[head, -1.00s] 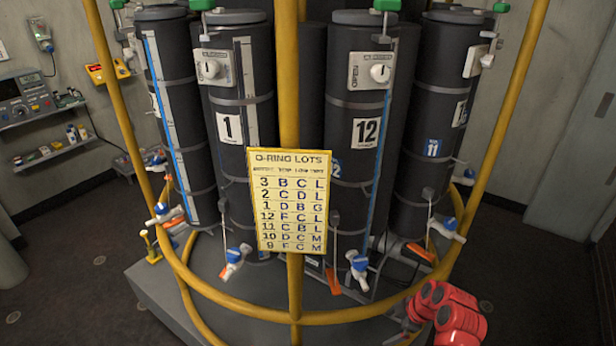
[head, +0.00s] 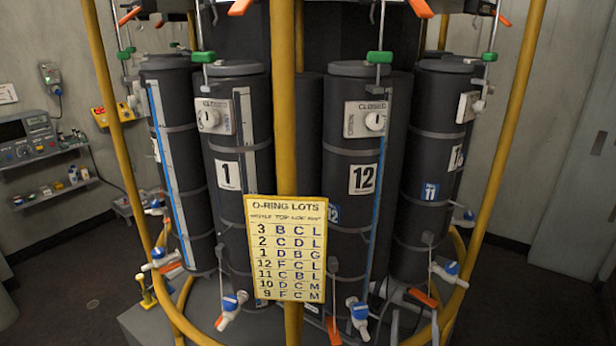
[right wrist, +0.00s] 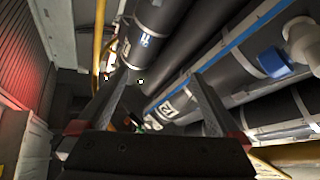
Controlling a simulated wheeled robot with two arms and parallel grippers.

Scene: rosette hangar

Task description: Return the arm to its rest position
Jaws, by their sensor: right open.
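My right gripper (right wrist: 160,82) shows in the right wrist view, with its two dark fingers spread apart and nothing between them. How far the fingertips are from the bottles I cannot tell. Neither arm shows in the head view. My left gripper is not in view.
Black bottles 1 (head: 228,150) and 12 (head: 352,215) stand in a ring behind a yellow rail (head: 284,100). An O-ring lots sign (head: 286,248) hangs on the rail. Blue-handled valves (head: 231,306) stick out low. Floor is clear at right (head: 530,300).

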